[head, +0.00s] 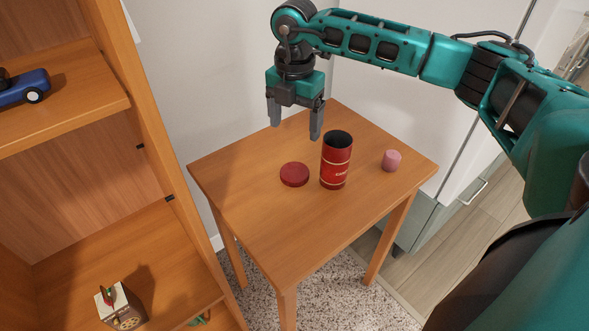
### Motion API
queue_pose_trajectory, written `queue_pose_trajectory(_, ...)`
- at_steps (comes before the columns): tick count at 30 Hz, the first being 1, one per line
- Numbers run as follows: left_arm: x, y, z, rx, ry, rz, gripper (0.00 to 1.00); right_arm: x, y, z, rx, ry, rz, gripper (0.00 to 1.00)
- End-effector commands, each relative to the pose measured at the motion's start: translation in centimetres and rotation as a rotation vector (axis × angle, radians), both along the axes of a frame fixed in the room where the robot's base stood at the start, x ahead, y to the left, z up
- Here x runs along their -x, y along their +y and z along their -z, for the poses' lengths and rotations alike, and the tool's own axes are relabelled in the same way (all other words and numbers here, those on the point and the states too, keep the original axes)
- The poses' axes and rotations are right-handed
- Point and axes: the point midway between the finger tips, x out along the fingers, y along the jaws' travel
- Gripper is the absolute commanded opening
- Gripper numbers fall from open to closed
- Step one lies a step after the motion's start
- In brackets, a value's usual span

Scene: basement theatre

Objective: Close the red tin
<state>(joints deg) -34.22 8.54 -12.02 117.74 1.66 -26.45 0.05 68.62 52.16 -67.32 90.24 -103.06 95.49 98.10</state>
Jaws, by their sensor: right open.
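The red tin (335,165) stands upright and open on the small wooden table, its dark inside showing at the top. Its round red lid (294,175) lies flat on the table just left of the tin, apart from it. My right gripper (295,130) is open and empty, fingers pointing down, above the table on the far side of the lid and to the upper left of the tin. It touches neither of them. My left gripper is not in the picture.
A pink cylinder, like a candle (391,160), stands on the table (290,235) right of the tin. A wooden shelf (165,150) with a blue toy car (22,88) and a small decorated box (120,306) is at left. The table's near part is clear.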

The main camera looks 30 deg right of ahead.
Motion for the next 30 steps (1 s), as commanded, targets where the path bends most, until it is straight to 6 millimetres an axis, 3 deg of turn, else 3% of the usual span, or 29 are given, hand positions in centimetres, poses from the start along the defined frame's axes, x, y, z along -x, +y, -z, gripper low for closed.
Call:
queue_pose_trajectory(7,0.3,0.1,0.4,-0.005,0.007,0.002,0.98,0.0,0.0,0.7,-0.001,0.002,-0.001,0.84)
queue_pose_trajectory(19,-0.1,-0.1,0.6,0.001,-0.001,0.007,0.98,0.1,0.1,7.2,-0.003,0.003,-0.003,0.84)
queue_pose_trajectory(30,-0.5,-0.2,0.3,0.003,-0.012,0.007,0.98,0.0,0.1,7.8,-0.004,0.0,-0.002,0.84)
